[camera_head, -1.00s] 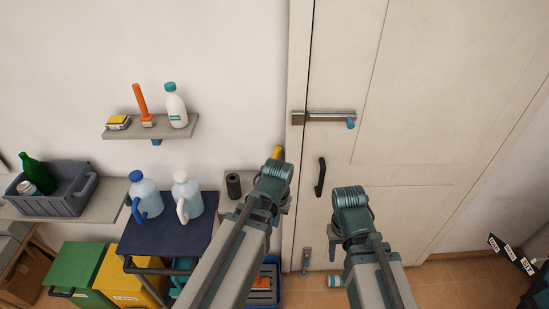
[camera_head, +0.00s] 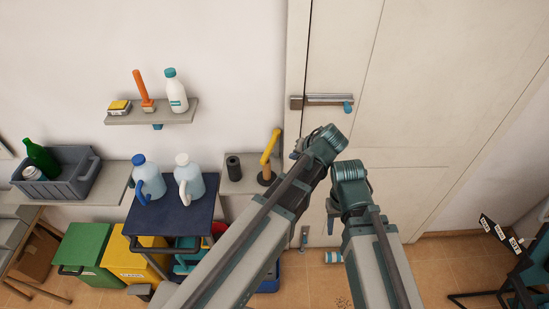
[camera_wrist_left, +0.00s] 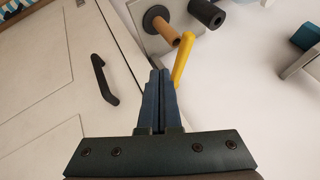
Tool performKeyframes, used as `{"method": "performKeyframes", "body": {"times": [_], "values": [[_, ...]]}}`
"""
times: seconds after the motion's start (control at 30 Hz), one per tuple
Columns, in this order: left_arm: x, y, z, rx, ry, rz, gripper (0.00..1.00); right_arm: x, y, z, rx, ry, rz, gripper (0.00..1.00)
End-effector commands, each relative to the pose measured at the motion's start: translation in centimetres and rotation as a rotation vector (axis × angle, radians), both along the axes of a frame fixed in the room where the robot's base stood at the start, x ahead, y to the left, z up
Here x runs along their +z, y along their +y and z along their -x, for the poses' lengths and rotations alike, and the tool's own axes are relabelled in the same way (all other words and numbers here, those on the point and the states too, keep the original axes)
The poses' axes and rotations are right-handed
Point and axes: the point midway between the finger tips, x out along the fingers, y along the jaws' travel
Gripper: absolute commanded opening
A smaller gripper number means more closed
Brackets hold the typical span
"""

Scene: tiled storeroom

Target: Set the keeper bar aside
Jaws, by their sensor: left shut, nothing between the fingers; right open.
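A grey metal bar (camera_head: 328,100) with a teal knob lies level across the door's left edge in the head view; I cannot tell for sure that it is the keeper bar.
The white door (camera_head: 410,100) has a black handle (camera_wrist_left: 104,80). A dark cylinder (camera_head: 233,168) stands on the small shelf. Two jugs stand on a blue cart (camera_head: 170,230).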

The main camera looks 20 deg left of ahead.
Motion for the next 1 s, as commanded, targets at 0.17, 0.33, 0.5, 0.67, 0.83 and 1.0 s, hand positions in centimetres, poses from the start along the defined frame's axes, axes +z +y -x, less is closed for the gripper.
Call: {"method": "performKeyframes", "body": {"times": [0.17, 0.33, 0.5, 0.67, 0.83, 1.0], "values": [[-1.2, 0.5, -0.5, 0.001, 0.0, 0.001, 0.0, -1.2, 0.0, 0.0, 0.001, 0.0, 0.0, 0.5], [-3.7, 1.7, -1.6, 0.002, 0.0, 0.001, 0.0, -3.7, 0.0, 0.0, 0.004, 0.0, 0.001, 0.5], [-6.1, 3.0, -2.8, 0.002, 0.001, 0.001, 0.0, -6.1, 0.0, 0.0, 0.009, -0.001, 0.001, 0.5], [-8.2, 4.2, -3.9, 0.001, 0.001, 0.002, 0.0, -8.1, 0.0, 0.0, 0.014, 0.001, 0.002, 0.5], [-8.0, 6.4, -4.0, 0.003, 0.002, 0.001, 0.0, -8.0, 0.0, 0.0, 0.015, 0.001, 0.002, 0.5], [-8.0, 8.0, -4.2, 0.001, 0.002, 0.0, 0.0, -8.0, 0.0, 0.0, 0.015, 0.001, 0.002, 0.5]]}}
